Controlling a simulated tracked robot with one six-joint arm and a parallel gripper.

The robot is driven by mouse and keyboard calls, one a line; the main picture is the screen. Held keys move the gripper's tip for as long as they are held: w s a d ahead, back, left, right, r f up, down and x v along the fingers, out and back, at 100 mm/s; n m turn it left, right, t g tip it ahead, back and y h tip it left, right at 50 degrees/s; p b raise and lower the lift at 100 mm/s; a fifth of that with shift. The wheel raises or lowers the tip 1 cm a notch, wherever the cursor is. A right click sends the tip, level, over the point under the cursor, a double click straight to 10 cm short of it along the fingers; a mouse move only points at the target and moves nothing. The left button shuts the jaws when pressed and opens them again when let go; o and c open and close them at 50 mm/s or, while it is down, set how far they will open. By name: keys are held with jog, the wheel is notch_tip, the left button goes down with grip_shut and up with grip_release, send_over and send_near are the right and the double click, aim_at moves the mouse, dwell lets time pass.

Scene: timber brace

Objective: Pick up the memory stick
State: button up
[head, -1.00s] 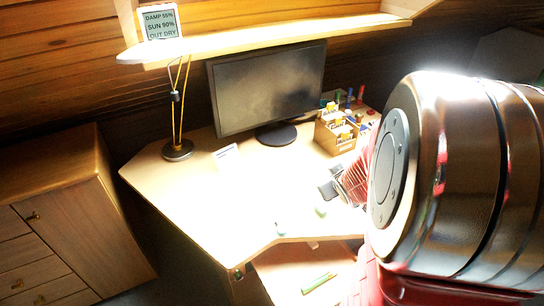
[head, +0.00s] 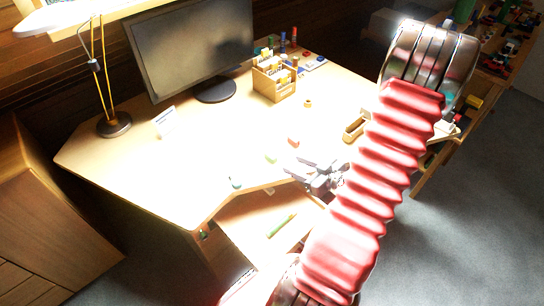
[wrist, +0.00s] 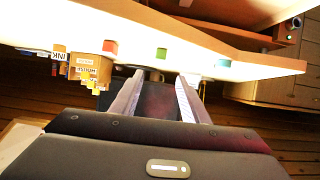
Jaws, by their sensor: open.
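Three small pieces lie near the desk's front edge: a red one (head: 293,141), a green one (head: 271,157) and a teal one (head: 236,182). They are too small to tell which, if any, is the memory stick. In the wrist view, the red one (wrist: 110,47), green one (wrist: 161,53) and teal one (wrist: 222,63) line the desk edge beyond the fingers. My gripper (head: 309,169) is by the desk's front edge, right of the green piece. In the wrist view its fingers (wrist: 160,78) are apart, with nothing between them.
The desk (head: 140,165) carries a monitor (head: 195,45), a lamp (head: 113,124), a card box (head: 273,80) and a wooden tray (head: 354,130). A green stick-like item (head: 282,226) lies on a lower shelf. The desk's middle is mostly clear.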

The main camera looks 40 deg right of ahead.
aim_at(273, 157)
dwell(0.4)
jog(key=x, duration=0.8)
jog(key=shift+w, duration=0.1)
jog(key=shift+w+f, duration=0.1)
jog(key=shift+f, duration=0.05)
jog(key=shift+x, duration=2.65)
jog(key=shift+f, duration=0.15)
jog(key=shift+c, duration=0.3)
grip_shut()
